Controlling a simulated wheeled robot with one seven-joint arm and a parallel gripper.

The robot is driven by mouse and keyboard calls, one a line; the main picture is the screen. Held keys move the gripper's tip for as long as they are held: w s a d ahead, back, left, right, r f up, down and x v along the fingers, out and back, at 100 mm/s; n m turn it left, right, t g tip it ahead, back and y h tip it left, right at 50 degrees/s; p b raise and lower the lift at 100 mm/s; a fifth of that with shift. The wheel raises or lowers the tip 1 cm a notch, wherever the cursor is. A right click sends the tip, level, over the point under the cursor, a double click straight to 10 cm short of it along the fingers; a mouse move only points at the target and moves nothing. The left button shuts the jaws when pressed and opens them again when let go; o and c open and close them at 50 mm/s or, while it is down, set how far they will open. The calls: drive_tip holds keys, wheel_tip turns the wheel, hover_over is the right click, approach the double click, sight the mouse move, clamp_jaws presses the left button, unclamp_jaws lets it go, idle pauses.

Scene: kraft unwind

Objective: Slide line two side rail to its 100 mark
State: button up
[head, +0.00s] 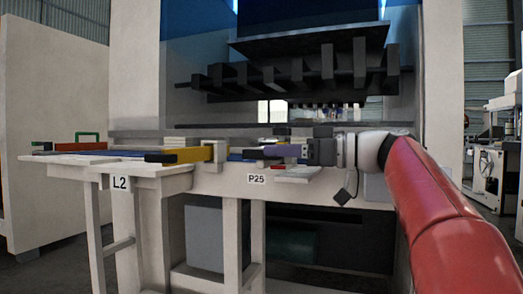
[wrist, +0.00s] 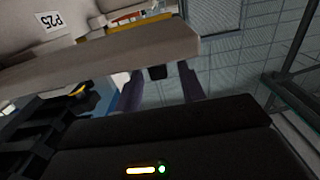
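A yellow bar with a black end (head: 182,155) lies along the bench marked L2, against a cream block (head: 218,152). It may be the line two side rail, but I cannot tell for sure. A blue strip (head: 127,153) runs along the bench behind it. No 100 mark is legible. My gripper (head: 298,151) is at the bench's right part, above the P25 label (head: 256,180), pointing left and apart from the yellow bar. In the wrist view its two dark fingers (wrist: 160,84) stand apart, with no held object visible between them.
A pale ledge (wrist: 120,50) with the P25 label lies close beyond my fingers in the wrist view. A dark toothed overhead frame (head: 300,65) hangs above the bench. A red and green item (head: 82,144) lies at the bench's far left. A small red-edged plate (head: 292,173) sits below my gripper.

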drive_tip(key=shift+x, duration=2.3)
drive_tip(key=shift+c, duration=0.4)
clamp_jaws()
